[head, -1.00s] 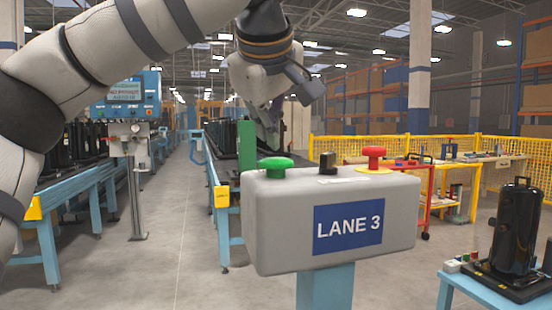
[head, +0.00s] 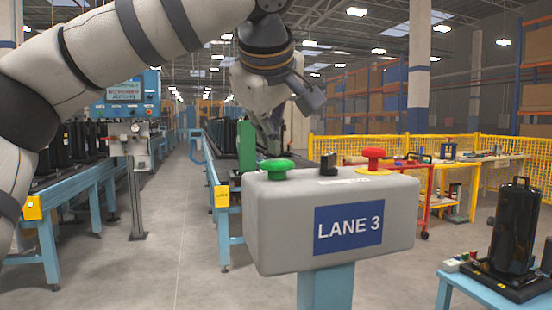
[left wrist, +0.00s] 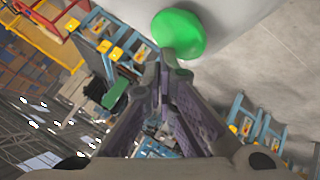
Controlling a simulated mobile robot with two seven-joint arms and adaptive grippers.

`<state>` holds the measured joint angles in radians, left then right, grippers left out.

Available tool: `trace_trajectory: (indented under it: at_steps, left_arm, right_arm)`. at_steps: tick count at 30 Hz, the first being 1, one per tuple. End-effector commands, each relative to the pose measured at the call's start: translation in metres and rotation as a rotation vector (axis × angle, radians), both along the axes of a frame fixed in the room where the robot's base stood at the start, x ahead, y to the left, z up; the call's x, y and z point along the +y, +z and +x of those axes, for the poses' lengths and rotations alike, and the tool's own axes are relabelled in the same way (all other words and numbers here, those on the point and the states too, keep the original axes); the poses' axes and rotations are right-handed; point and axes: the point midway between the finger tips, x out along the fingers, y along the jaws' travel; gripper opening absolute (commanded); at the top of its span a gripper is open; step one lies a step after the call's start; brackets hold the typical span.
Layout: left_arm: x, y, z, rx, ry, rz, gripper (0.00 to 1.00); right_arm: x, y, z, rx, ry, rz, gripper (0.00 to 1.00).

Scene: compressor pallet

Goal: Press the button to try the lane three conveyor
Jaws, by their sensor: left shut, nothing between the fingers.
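The grey control box marked LANE 3 (head: 285,230) stands on a blue post. On its top are a green mushroom button (head: 276,169) at the left, a black selector switch (head: 328,163) in the middle and a red mushroom button (head: 374,159) at the right. My left gripper (head: 272,149) is shut and empty, pointing down just above and behind the green button. In the left wrist view the shut fingertips (left wrist: 166,58) overlap the edge of the green button (left wrist: 180,31); I cannot tell whether they touch it. My right gripper is not in view.
A conveyor (head: 222,190) runs back behind the box, and another (head: 70,185) carries black compressors at the left. A blue side table (head: 470,297) with a black compressor (head: 514,230) stands at the right. Yellow fencing (head: 470,145) is behind. The aisle floor is clear.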

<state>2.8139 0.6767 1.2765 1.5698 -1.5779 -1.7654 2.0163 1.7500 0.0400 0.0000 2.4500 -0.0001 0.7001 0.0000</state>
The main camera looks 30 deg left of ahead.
Motion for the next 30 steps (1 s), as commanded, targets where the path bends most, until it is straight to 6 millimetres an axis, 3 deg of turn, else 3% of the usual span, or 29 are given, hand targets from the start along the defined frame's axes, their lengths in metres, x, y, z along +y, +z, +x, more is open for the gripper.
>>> trace_trajectory:
  at_steps: [30]
  left_arm:
    - [0.0005,-0.0107,0.0006,0.002,0.001,0.000,0.00]
  right_arm:
    - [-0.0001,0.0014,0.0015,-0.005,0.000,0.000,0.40]
